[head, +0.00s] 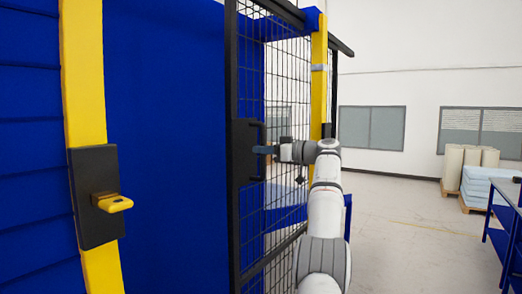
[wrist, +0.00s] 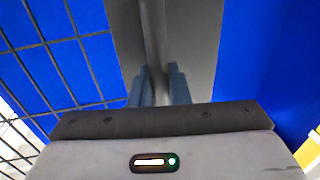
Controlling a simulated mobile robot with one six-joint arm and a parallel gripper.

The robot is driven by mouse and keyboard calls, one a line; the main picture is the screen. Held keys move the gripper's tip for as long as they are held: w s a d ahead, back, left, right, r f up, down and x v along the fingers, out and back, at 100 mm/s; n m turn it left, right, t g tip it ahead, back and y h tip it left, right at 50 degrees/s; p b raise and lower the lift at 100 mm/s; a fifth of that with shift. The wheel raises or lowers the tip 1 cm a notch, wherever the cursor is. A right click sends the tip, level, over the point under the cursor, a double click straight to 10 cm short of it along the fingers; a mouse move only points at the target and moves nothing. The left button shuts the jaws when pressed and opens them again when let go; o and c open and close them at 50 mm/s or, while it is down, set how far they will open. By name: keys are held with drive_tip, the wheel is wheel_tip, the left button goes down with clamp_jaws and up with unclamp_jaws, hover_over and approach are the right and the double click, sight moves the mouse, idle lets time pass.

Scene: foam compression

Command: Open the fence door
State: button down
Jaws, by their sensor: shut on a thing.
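The fence door (head: 246,215) is a black frame with wire mesh. Its free edge stands apart from the left yellow post (head: 83,60), leaving a wide gap with blue showing through it. A black plate on the door carries a vertical handle (head: 262,132). My gripper (head: 264,150) is shut on this handle around its middle. In the wrist view, the handle (wrist: 153,35) runs down between the two blue-grey fingers of my gripper (wrist: 158,88). The fingertips and grip contact are small in the head view.
A black latch box (head: 92,222) with a yellow tongue (head: 113,203) is on the left post. Another yellow post (head: 319,80) stands behind my arm. A blue bench (head: 508,225) and pallets of goods (head: 480,190) are at right. The floor between is clear.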

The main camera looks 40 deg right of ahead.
drive_tip(key=c, duration=1.5)
unclamp_jaws()
drive_tip(key=shift+o, duration=0.2)
drive_tip(key=b+v, duration=0.1)
drive_tip(key=v, duration=0.7)
drive_tip(key=shift+b, duration=0.3)
